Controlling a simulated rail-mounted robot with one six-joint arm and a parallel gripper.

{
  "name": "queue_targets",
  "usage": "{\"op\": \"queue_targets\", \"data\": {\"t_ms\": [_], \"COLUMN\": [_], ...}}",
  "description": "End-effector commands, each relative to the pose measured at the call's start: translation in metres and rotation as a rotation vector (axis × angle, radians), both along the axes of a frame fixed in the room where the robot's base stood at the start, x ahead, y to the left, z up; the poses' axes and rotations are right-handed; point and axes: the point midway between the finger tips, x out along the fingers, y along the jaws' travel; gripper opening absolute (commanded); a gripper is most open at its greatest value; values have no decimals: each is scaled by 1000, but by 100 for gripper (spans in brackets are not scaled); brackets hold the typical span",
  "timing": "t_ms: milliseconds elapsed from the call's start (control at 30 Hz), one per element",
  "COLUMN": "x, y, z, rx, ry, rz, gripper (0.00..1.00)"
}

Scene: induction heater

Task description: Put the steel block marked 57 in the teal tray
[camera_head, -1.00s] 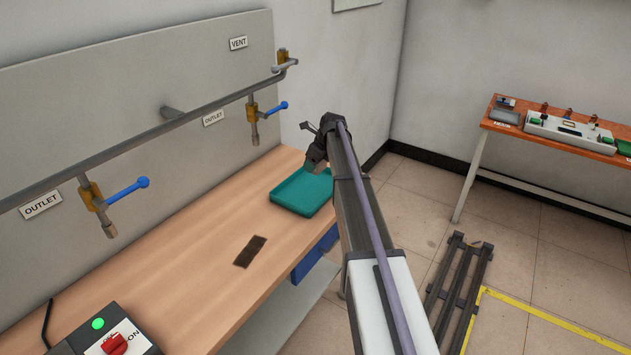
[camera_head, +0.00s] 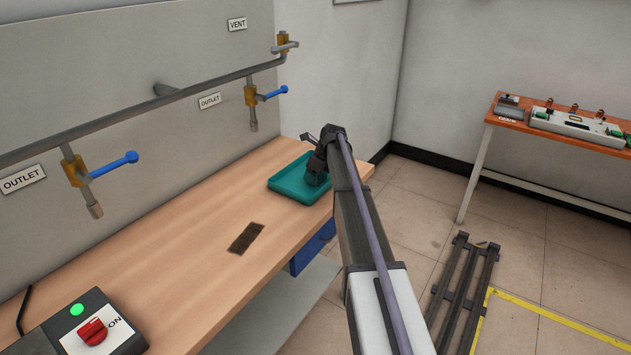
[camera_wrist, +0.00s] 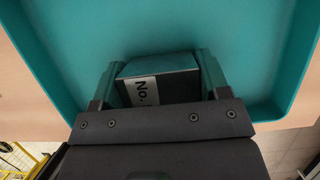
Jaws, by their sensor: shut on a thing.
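The teal tray (camera_head: 284,187) sits at the far end of the wooden bench and fills most of the wrist view (camera_wrist: 180,22). My gripper (camera_head: 316,178) is over the tray in the head view. In the wrist view my gripper (camera_wrist: 158,75) is shut on a dark steel block (camera_wrist: 175,88), with one finger on each side. The block has a white label reading "No."; the number is hidden. The block is over the tray floor, inside its rim as seen from the wrist. I cannot tell whether it touches the floor.
A dark patch (camera_head: 246,238) lies on the bench in front of the tray. A control box with a red knob (camera_head: 93,331) is at the near left. Pipework with blue-handled valves (camera_head: 115,165) runs along the back panel.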

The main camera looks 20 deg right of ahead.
Motion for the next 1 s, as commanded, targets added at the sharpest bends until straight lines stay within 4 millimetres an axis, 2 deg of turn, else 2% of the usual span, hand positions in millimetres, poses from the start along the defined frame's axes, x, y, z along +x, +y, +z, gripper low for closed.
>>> {"op": "queue_targets", "data": {"t_ms": [300,333,500,600,833,1000], "x": [0,0,0,0,0,-6], "y": [0,0,0,0,0,-3], "z": [-2,-1,-1,-1,2,24], "rx": [-1,-1,-1,-1,-1,-1], "ry": [1,1,1,1,1,1], "rz": [0,0,0,0,0,0], "gripper": [2,72,88,94,94,94]}}
